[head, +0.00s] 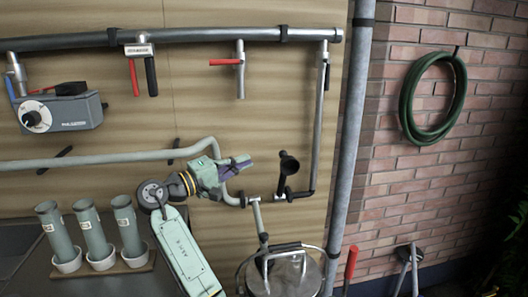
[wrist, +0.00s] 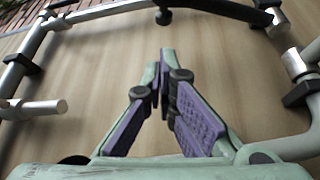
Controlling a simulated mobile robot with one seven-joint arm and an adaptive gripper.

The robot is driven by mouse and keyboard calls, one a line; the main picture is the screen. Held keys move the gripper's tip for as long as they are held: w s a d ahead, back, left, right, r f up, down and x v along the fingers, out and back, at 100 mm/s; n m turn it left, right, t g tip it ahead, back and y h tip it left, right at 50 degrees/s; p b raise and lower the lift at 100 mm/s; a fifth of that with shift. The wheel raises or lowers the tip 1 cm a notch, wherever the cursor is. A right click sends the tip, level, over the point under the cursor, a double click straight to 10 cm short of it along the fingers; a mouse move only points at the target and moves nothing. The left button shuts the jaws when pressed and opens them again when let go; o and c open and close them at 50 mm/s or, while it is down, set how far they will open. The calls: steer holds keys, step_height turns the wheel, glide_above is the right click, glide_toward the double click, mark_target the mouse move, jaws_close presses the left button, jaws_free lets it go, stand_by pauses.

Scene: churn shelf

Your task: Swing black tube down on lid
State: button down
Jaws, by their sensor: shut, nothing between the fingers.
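The black tube (head: 287,168) stands up from a dark elbow at the low end of the thin vertical pipe, its wide round end uppermost. The metal lid (head: 296,278) is on the churn at the bottom of the head view, below the tube, with a handle over it. My gripper (head: 250,161) is shut and empty, a little to the left of the tube's wide end and apart from it. In the wrist view my gripper's purple-padded fingers (wrist: 165,56) meet at the tips. A dark round knob (wrist: 163,17) shows beyond them; I cannot tell whether it is the tube.
A grey-green pipe (head: 100,158) runs along the wall behind my gripper. A thick vertical pipe (head: 348,140) stands right of the tube. Three milking cups (head: 90,235) stand at the lower left. Red- and black-handled valves (head: 225,62) hang above.

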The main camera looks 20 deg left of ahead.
steer(key=p+x, duration=0.3)
steer(key=x, duration=0.6)
steer(key=shift+r+p, duration=0.1)
steer(key=shift+p, duration=0.25)
steer(key=shift+w+d, duration=0.25)
steer(key=shift+w, duration=0.2)
